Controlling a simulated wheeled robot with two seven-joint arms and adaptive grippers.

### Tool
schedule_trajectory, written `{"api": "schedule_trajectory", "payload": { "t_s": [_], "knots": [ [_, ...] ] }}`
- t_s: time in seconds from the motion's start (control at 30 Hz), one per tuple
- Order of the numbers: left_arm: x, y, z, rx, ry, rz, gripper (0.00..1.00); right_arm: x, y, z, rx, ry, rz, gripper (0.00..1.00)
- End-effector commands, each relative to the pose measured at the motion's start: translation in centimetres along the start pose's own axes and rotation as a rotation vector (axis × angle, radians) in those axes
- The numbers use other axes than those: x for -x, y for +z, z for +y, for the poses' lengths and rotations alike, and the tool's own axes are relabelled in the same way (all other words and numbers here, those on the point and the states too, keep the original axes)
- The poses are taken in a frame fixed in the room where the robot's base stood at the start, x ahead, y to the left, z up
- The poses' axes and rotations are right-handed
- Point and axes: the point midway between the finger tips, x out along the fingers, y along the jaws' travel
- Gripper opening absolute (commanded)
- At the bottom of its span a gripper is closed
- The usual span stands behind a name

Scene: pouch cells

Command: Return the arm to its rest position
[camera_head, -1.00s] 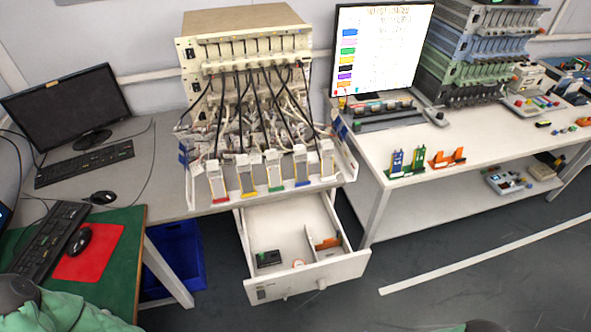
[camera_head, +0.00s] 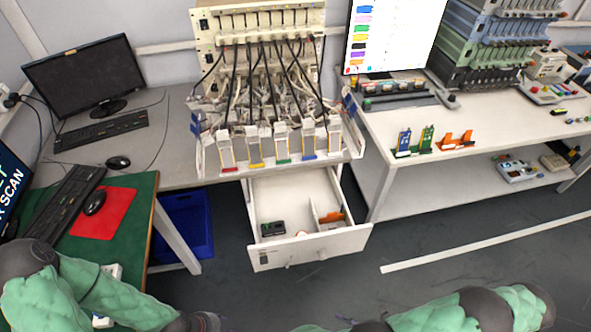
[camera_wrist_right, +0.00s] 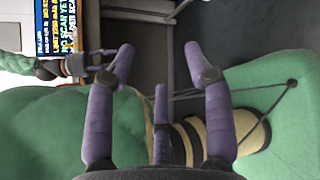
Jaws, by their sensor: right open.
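My right gripper (camera_wrist_right: 160,62) is open in the right wrist view, its purple fingers spread with nothing held between them. My green-sleeved right arm (camera_head: 440,315) lies low across the bottom right of the head view; its gripper end is mostly at or below the lower edge. My green-sleeved left arm (camera_head: 110,298) comes in at the lower left. My left gripper (camera_head: 206,321) is dark and cut off by the bottom edge, so its jaws are unclear. Both arms are clear of the rack and the drawer.
An open white drawer (camera_head: 330,243) juts out below the cell rack, holding a small black item (camera_head: 273,229). Several pouch cells stand in coloured slots along the rack front. A green mat (camera_head: 135,218) lies on the left desk. A blue bin (camera_head: 185,228) is beneath it.

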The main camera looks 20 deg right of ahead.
Motion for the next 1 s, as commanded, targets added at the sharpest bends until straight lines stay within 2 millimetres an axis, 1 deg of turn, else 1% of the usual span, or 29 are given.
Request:
{"api": "schedule_trajectory", "payload": {
  "t_s": [0.03, 0.1, 0.2, 0.3, 0.43, 0.6, 0.73, 0.87, 0.97, 1.0],
  "knots": [
    [0.0, 0.0, 0.0, 0.0, 0.0, 0.0, 0.4, -0.9, -0.2, 0.8, 0.042, 0.056, 0.055, 0.53],
    [0.0, 0.0, 0.0, 0.0, 0.0, 0.0, 0.4, -2.0, -0.7, 1.9, 0.113, 0.138, 0.144, 0.53],
    [0.0, 0.0, 0.0, 0.0, 0.0, 0.0, 0.4, -3.2, -1.8, 3.6, 0.241, 0.268, 0.286, 0.53],
    [0.0, 0.0, 0.0, 0.0, 0.0, 0.0, 0.4, -3.9, -2.8, 4.8, 0.384, 0.393, 0.42, 0.53],
    [0.0, 0.0, 0.0, 0.0, 0.0, 0.0, 0.4, -4.4, -3.9, 5.7, 0.588, 0.547, 0.581, 0.53],
    [0.0, 0.0, 0.0, 0.0, 0.0, 0.0, 0.4, -4.9, -4.7, 5.8, 0.888, 0.735, 0.758, 0.53],
    [0.0, 0.0, 0.0, 0.0, 0.0, 0.0, 0.4, -5.7, -4.5, 5.3, 1.139, 0.866, 0.864, 0.53],
    [0.0, 0.0, 0.0, 0.0, 0.0, 0.0, 0.4, -7.2, -3.6, 4.7, 1.41, 0.986, 0.938, 0.53],
    [0.0, 0.0, 0.0, 0.0, 0.0, 0.0, 0.4, -8.8, -2.6, 4.5, 1.626, 1.069, 0.97, 0.53],
    [0.0, 0.0, 0.0, 0.0, 0.0, 0.0, 0.4, -9.6, -2.1, 4.5, 1.718, 1.099, 0.976, 0.53]
  ]
}}
